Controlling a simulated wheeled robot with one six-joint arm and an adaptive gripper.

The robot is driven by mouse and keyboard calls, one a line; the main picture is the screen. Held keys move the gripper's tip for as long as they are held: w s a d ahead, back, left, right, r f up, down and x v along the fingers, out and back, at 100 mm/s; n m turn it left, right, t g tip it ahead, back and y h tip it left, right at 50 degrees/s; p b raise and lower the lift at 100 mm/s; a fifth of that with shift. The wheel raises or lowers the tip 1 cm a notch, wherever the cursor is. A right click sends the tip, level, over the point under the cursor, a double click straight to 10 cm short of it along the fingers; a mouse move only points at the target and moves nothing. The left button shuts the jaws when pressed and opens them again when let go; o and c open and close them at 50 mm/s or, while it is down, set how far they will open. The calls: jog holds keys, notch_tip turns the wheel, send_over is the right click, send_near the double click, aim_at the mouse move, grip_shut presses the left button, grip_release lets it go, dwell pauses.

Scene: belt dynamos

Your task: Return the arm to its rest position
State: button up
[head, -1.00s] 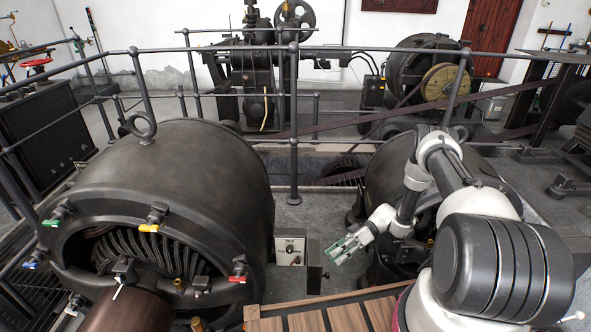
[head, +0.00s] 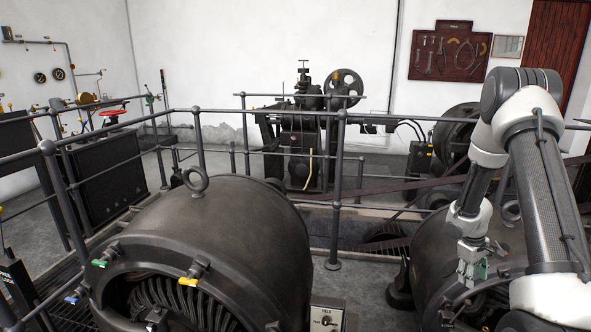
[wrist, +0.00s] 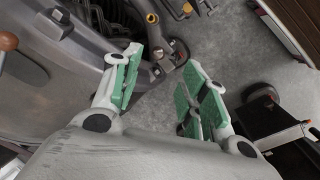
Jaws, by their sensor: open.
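My arm (head: 545,170) stands at the right of the head view, its elbow raised high and its forearm hanging down. My gripper (head: 473,274), with green pads, points downward in front of the right dynamo (head: 432,245). In the wrist view my gripper (wrist: 158,84) has its two fingers spread apart, with nothing between them but floor and dark machine parts beyond. The gap to the dynamo cannot be told.
The large left dynamo (head: 225,235) fills the lower middle, with coloured-handled taps on its rim. A FIELD switch box (head: 326,316) stands beside it. Railings (head: 337,190) run behind the dynamos. A tool board (head: 450,52) hangs on the back wall.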

jog(key=s+a+r+m+g, duration=0.1)
jog(key=s+r, duration=0.2)
jog(key=r, duration=0.3)
jog(key=s+a+r+m, duration=0.1)
jog(key=s+r, duration=0.3)
jog(key=r, duration=0.2)
jog(key=s+a+r+m+t+y, duration=0.1)
jog(key=s+a+r+t, duration=0.1)
jog(key=s+a+r, duration=0.7)
jog(key=s+a+r+m+t+y, duration=0.1)
jog(key=s+a+r+t+y, duration=0.1)
jog(key=s+a+r, duration=0.7)
jog(key=s+r+t, duration=0.1)
jog(key=s+r, duration=0.3)
jog(key=r, duration=0.4)
